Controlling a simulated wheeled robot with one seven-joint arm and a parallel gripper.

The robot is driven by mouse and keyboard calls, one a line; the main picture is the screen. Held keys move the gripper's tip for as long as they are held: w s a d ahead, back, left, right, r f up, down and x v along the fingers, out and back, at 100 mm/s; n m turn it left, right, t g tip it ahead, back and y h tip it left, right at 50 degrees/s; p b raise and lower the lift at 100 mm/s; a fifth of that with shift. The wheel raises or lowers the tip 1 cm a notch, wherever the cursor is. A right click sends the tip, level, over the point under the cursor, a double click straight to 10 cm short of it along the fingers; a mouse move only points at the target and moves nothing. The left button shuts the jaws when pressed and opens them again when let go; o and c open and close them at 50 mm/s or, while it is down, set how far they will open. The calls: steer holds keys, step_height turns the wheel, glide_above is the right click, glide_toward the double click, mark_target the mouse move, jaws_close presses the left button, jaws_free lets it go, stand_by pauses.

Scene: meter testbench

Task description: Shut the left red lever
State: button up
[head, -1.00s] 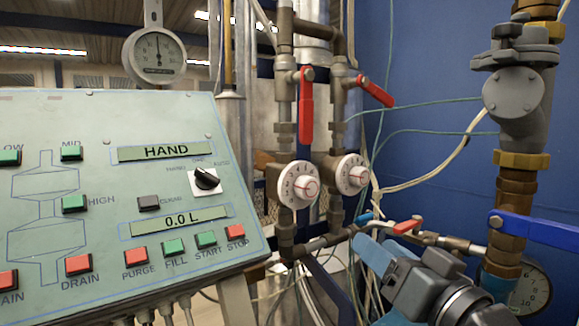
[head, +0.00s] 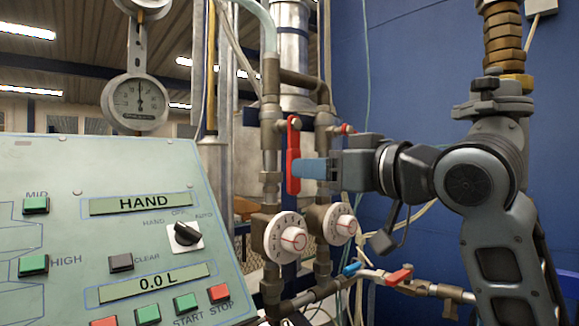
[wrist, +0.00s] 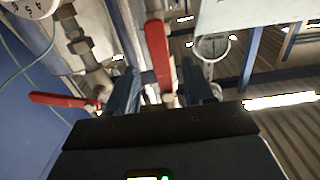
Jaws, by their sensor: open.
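The left red lever (head: 294,160) hangs straight down along the left vertical pipe in the head view. My gripper (head: 308,168) reaches in from the right, its blue fingertips at the lever's lower part. In the wrist view the lever (wrist: 158,52) shows between the two spread fingers of my gripper (wrist: 160,88). The gripper is open; I cannot tell whether a finger touches the lever. The right red lever (wrist: 62,100) lies outside the fingers at the left of the wrist view. In the head view my gripper hides most of it.
Two white dials (head: 286,237) sit on the pipes below the levers. A green control panel (head: 110,240) stands at the left, with a round gauge (head: 140,103) above it. A small red-handled valve (head: 398,275) sits low at the right, near a blue wall (head: 400,70).

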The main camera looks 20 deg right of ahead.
mark_target(293, 156)
steer(key=p+x, duration=0.1)
steer(key=x, duration=0.5)
steer(key=shift+w, duration=0.2)
steer(key=shift+c, duration=0.5)
jaws_close()
